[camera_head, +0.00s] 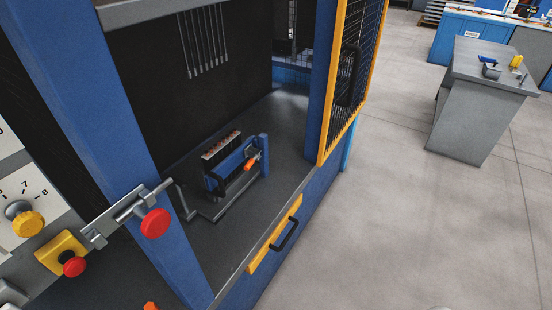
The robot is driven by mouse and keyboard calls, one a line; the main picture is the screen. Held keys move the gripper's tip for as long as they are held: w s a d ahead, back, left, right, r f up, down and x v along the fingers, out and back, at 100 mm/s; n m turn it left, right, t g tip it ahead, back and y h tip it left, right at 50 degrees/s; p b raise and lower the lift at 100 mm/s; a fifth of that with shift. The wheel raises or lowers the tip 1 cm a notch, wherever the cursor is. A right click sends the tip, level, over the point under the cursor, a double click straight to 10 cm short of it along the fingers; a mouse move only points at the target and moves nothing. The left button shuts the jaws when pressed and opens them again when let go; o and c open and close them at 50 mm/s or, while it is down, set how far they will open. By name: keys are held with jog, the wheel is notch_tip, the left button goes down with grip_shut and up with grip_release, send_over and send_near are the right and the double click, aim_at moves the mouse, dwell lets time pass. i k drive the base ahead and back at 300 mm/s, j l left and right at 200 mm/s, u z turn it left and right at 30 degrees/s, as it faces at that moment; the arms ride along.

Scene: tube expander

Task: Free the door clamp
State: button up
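A grey metal clamp (124,213) with a round red knob (155,223) is mounted at the machine's left blue post (83,105). I cannot tell whether the clamp is locked or loose. The door (351,75) with dark mesh and a yellow frame stands swung open at the right side of the machine, well apart from the clamp. A dark handle (350,73) is on the door. My gripper is not in view.
A yellow drawer front (274,236) has a black handle. A control panel (25,205) is left of the clamp. A grey bench (480,100) stands right; the floor between is clear.

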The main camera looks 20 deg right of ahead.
aim_at(250, 163)
jog(key=i+l, duration=0.1)
jog(key=i, duration=0.85)
jog(key=j+u, duration=0.05)
